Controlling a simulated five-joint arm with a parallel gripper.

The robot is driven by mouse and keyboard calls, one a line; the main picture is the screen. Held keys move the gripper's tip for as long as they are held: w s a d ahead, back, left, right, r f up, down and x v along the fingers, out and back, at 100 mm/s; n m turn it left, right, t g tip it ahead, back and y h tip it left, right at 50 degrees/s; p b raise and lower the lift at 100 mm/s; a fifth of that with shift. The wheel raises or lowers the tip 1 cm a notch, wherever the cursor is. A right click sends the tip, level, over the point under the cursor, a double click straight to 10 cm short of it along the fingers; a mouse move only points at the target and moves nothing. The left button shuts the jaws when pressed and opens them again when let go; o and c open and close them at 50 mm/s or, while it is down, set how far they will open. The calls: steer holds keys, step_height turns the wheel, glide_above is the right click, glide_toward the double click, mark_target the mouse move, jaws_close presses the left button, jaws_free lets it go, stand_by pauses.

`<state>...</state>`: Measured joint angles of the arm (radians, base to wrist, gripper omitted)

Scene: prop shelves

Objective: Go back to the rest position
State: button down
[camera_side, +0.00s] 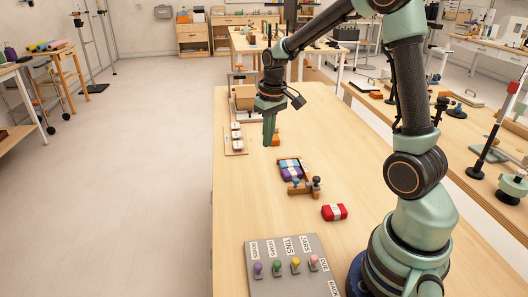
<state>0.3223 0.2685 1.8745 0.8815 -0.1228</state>
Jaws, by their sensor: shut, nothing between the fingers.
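My gripper (269,130) hangs pointing down over the far half of the long wooden table (230,205). Its green fingers are together with nothing between them. Its tips are near a small orange object (276,140), which it partly hides; I cannot tell whether they touch. My arm rises from its base at the right, arches over the table and comes down to the gripper.
A red packet with a white band (334,212) lies mid-table. Behind it is a wooden holder (297,188) with blue and purple packets. A grey labelled board (252,284) with several coloured pegs is at the front. A tray of white items (236,152) lies left.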

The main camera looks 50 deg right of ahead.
steer(key=s+a+r+n+t, duration=0.2)
steer(key=s+a+r+t, duration=0.2)
steer(key=s+a+r, duration=0.6)
steer(key=s+a, duration=0.1)
steer(key=a, duration=0.2)
steer(key=shift+s+a, duration=0.2)
steer(key=shift+s, duration=0.15)
